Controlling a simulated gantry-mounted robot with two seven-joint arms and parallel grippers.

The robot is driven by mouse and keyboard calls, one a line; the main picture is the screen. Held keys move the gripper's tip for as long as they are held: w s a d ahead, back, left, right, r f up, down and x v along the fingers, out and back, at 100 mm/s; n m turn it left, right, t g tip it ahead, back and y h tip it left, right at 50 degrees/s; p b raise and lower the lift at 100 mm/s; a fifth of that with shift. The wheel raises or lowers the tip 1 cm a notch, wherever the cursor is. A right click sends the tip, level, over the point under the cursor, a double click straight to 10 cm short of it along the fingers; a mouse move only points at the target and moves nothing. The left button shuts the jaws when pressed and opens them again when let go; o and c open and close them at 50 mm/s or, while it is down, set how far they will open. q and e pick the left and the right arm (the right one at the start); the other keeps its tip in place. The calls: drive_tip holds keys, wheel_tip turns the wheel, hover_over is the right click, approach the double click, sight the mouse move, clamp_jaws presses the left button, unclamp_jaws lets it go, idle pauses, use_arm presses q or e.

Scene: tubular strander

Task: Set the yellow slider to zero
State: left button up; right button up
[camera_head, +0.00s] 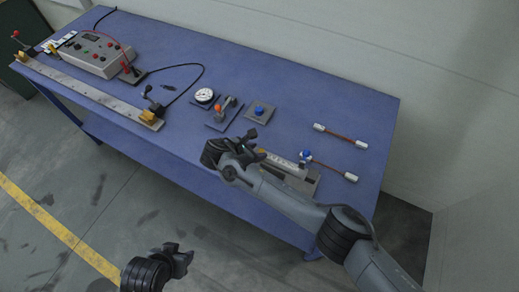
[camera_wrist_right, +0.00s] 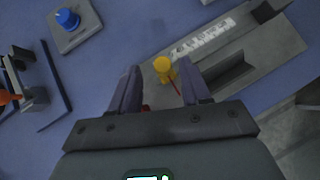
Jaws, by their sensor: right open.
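The yellow slider (camera_wrist_right: 162,66) is a small round-topped knob at the near end of a grey block (camera_wrist_right: 285,55) with a white marked scale strip (camera_wrist_right: 205,37). In the head view the block (camera_head: 311,180) lies near the table's front edge, partly hidden by my right arm. My right gripper (camera_wrist_right: 160,84) is open. In the right wrist view its two fingers stand either side of the yellow knob; I cannot tell whether they touch it. The right gripper (camera_head: 254,146) also shows in the head view. My left gripper (camera_head: 183,260) is off the table's front, its jaws unclear.
A blue button on a plate (camera_head: 259,110), an orange-tipped switch (camera_head: 218,108) and a round gauge (camera_head: 204,96) sit behind the gripper. Cables with white ends (camera_head: 340,136) lie right. A control box (camera_head: 92,55) and long metal rail (camera_head: 85,90) are left.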

drive_tip(key=v, duration=0.7)
drive_tip(key=shift+s+a+r, duration=0.15)
drive_tip(key=shift+r, duration=0.05)
drive_tip(key=shift+f, duration=0.1)
